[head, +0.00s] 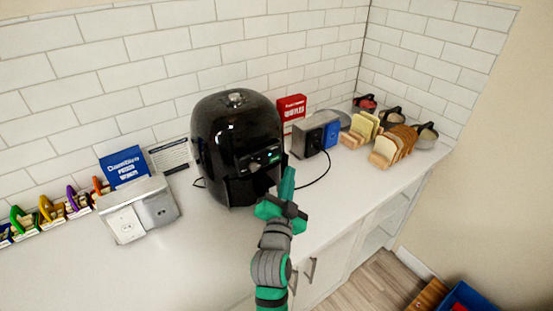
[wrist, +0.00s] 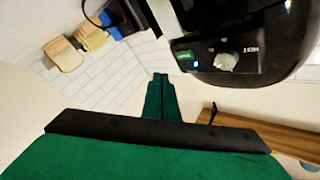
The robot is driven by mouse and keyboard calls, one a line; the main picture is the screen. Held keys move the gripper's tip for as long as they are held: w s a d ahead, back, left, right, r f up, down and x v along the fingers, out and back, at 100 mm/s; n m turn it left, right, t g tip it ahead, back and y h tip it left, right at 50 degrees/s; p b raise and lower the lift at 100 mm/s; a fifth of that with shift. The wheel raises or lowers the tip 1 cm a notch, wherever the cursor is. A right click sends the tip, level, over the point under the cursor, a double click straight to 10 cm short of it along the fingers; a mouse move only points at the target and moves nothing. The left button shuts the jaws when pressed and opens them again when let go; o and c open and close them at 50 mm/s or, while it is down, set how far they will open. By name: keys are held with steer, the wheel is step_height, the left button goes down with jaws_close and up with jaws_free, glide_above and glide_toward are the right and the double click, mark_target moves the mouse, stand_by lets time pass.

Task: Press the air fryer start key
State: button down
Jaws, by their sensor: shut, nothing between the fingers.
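The black air fryer (head: 232,125) stands upright on the counter against the tiled wall. Its dark front panel (wrist: 240,70) has a pale round knob (wrist: 226,61), a small lit green key (wrist: 185,56) and a blue light beside it. The green key also shows in the head view (head: 273,157). My green gripper (head: 289,172) is shut and empty, its tips just right of and slightly below the panel in the head view. In the wrist view my gripper (wrist: 161,77) points up, its tips a little below and left of the green key. I see no contact.
A silver and black appliance (head: 316,133), a blue box, a red box (head: 292,107) and bread slices (head: 395,147) stand to the right. A grey double-socket unit (head: 138,209) and a blue sign (head: 124,167) are left. A black cable lies near the fryer. The front counter is clear.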

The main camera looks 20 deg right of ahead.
mark_target(282, 153)
steer(key=shift+w+a, duration=0.35)
steer(key=shift+w, duration=0.5)
steer(key=shift+w+a, duration=0.35)
steer(key=shift+w, duration=0.45)
steer(key=shift+a, duration=0.1)
stand_by(0.7)
steer(key=shift+w, duration=0.6)
